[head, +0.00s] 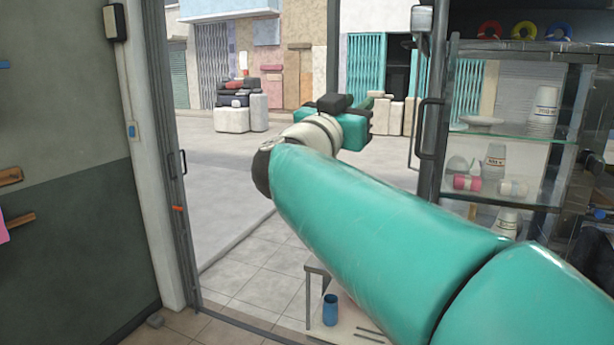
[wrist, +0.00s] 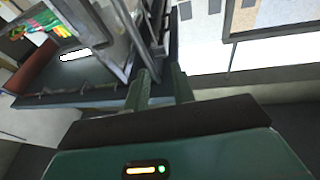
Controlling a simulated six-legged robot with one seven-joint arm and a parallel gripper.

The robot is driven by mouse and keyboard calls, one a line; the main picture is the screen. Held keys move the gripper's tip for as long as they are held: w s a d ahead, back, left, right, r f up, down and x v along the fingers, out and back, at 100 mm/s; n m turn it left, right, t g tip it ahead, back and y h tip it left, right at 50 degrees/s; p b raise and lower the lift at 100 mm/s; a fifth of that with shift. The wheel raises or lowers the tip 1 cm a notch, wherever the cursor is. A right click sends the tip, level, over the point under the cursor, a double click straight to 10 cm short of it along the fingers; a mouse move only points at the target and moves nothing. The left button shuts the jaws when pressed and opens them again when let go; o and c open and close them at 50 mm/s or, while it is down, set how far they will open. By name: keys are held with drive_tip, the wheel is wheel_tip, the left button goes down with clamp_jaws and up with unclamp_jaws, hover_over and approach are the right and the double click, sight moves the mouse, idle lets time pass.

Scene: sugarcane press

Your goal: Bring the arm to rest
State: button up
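My arm reaches out from the lower right of the head view toward the open doorway, raised above the floor. My gripper (head: 376,97) is at its far end, in front of the street, with its fingers partly hidden behind the gripper body. In the wrist view the two green fingers of my gripper (wrist: 161,73) stand apart with a gap between them. Nothing is held between them, and they touch nothing that I can make out.
A glass display cabinet (head: 505,133) with cups stands right of the arm. A metal door frame (head: 168,160) stands at the left. A blue cup (head: 330,310) sits on a low table (head: 352,326) below the arm. The street (head: 215,160) beyond is mostly clear.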

drive_tip(key=s+a+f+n+g+y, duration=0.1)
drive_tip(key=s+a+f+n+y, duration=0.15)
drive_tip(key=f+n+y, duration=0.4)
drive_tip(key=s+a+f+n+y, duration=0.2)
drive_tip(key=s+f+n+y, duration=0.2)
drive_tip(key=f+y, duration=0.45)
drive_tip(key=s+d+f+m+g+h, duration=0.1)
drive_tip(key=s+d+f+g, duration=0.4)
drive_tip(key=s+f, duration=0.4)
drive_tip(key=s+d+f+m+g+h, duration=0.1)
drive_tip(key=s+d+f+g, duration=0.4)
drive_tip(key=s+f, duration=0.5)
wheel_tip(320, 180, down, 4)
drive_tip(key=shift+f+g, duration=0.1)
drive_tip(key=shift+g, duration=0.3)
